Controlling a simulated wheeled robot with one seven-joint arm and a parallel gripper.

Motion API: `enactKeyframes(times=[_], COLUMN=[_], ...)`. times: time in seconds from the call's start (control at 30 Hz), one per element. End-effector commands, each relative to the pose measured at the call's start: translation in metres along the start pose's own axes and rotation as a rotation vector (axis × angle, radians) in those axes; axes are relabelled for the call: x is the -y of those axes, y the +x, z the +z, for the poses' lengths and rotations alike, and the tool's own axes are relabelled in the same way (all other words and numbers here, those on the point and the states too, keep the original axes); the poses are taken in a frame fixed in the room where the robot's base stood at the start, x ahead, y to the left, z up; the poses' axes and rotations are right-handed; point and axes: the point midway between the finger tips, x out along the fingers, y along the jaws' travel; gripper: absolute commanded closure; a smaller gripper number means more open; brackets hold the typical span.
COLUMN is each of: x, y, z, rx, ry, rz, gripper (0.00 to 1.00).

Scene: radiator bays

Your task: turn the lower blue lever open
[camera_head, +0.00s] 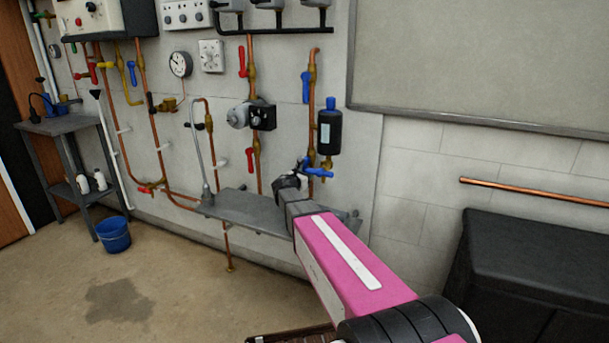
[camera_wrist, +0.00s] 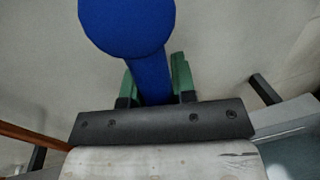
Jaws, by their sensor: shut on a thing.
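The lower blue lever (camera_head: 320,172) sits on the copper pipe just below a dark blue cylinder, roughly crosswise to the pipe in the head view. My gripper (camera_head: 303,175) is at its left end, and its fingers are small and partly hidden there. In the wrist view, my green fingers (camera_wrist: 157,85) are on both sides of the blue lever (camera_wrist: 152,70), shut on its shaft. The lever's wide round blue end stands beyond the fingers. The upper blue lever (camera_head: 305,87) hangs beside the same pipe, higher up and apart from my gripper.
The dark blue cylinder (camera_head: 329,130) is close above the lower lever. A grey shelf (camera_head: 245,209) juts out below and left of my gripper. A pump (camera_head: 250,116) and red levers are on the pipe to the left. A black cabinet (camera_head: 530,260) stands at the right.

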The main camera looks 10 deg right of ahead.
Motion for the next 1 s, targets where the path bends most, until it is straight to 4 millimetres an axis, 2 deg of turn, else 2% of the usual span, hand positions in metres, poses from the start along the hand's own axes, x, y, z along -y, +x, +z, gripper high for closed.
enactKeyframes(times=[0.3, 0.73, 0.77, 0.8, 0.83, 1.0], x=[0.0057, 0.0066, 0.0066, 0.0067, 0.0066, 0.0062], y=[0.0003, 0.0005, 0.0005, 0.0005, 0.0005, 0.0008], z=[0.0, 0.0002, 0.0002, 0.0003, 0.0003, 0.0004], rx=[0.015, 0.017, 0.017, 0.017, 0.017, 0.017], ry=[-0.079, -0.09, -0.09, -0.09, -0.089, -0.087], rz=[0.001, -0.001, -0.001, -0.001, -0.001, 0.0], gripper=[1.0, 1.0, 0.68, 0.55, 0.49, 0.49])
